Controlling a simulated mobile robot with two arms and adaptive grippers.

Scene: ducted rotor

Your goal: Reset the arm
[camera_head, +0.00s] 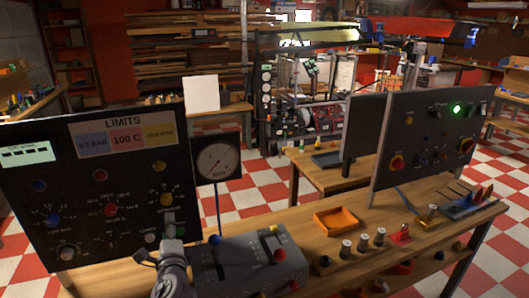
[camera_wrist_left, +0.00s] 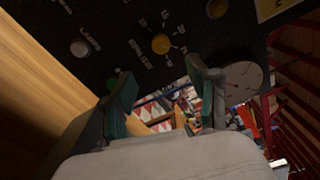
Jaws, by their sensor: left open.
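My left gripper (camera_head: 160,238) is at the lower right of the black LIMITS panel (camera_head: 98,150), in front of its face. In the left wrist view its two fingers stand apart, open (camera_wrist_left: 160,100), with nothing between them. The panel (camera_wrist_left: 125,40) shows there tilted, with a yellow knob and a pale knob. A round gauge (camera_head: 217,162) stands on a post just right of the panel; it also shows in the left wrist view (camera_wrist_left: 243,80). I cannot tell whether a finger touches the panel. My right gripper is not in view.
A grey control box (camera_head: 250,262) with a red knob and a blue ball-topped lever sits close to the right of my left gripper. An orange tray (camera_head: 336,222), several small parts and a second dark panel (camera_head: 425,135) with a lit green lamp stand further right on the wooden bench.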

